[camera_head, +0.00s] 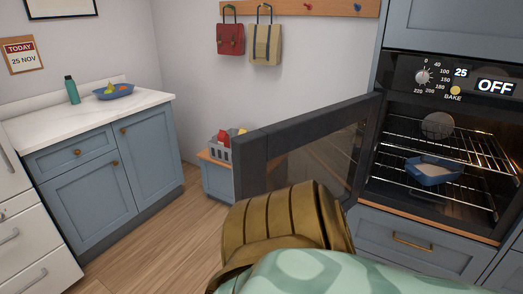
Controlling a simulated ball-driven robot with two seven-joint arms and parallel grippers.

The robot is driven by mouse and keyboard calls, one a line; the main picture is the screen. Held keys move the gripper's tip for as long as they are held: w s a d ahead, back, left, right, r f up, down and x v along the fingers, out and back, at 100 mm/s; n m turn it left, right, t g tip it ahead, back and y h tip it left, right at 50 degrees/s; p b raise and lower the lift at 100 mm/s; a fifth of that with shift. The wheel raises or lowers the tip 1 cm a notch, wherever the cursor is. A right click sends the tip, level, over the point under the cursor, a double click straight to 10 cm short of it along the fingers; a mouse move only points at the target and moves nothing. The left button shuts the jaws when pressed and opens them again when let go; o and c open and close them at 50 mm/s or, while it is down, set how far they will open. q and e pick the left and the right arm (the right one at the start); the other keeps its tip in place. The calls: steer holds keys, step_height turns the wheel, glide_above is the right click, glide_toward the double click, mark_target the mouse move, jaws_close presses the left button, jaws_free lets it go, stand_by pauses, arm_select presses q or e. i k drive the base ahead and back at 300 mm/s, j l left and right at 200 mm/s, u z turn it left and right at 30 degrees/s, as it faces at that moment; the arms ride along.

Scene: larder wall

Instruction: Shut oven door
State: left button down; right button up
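The oven door (255,165) stands wide open, swung out to the left from the left side of the oven (378,215). It has a dark frame and a glass pane (312,165). Its lower part is hidden behind a ribbed brown shape and a pale green patterned shape at the bottom of the view; I cannot tell whether these are parts of me. The lit oven cavity shows wire racks (480,160), a blue dish (430,170) and a round grey object (437,126). The display (495,87) reads OFF. I see neither gripper's fingers.
A marble-topped blue cabinet (85,125) on the left bears a green bottle (72,90) and a blue fruit bowl (112,91). A low blue unit (217,183) with a grey crate (219,148) stands behind the door. Wooden floor (165,240) is clear between cabinet and door.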

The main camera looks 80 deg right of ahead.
mark_target(330, 145)
steer(key=i+z, duration=0.3)
steer(key=z, duration=0.15)
steer(key=i+z, duration=0.4)
steer(key=i+j+z, duration=0.1)
steer(key=z, duration=0.35)
steer(key=i+z, duration=0.15)
steer(key=z, duration=0.35)
steer(key=i+z, duration=0.2)
steer(key=z, duration=0.25)
steer(key=i+z, duration=0.15)
steer(key=z, duration=0.35)
steer(key=i+j+z, duration=0.15)
steer(key=z, duration=0.3)
steer(key=i+j+z, duration=0.1)
steer(key=z, duration=0.4)
steer(key=i+j+z, duration=0.1)
steer(key=j+z, duration=0.15)
steer(key=z, duration=0.2)
steer(key=i+j+z, duration=0.2)
steer(key=z, duration=0.15)
steer(key=i+j+z, duration=0.15)
steer(key=j+z, duration=0.2)
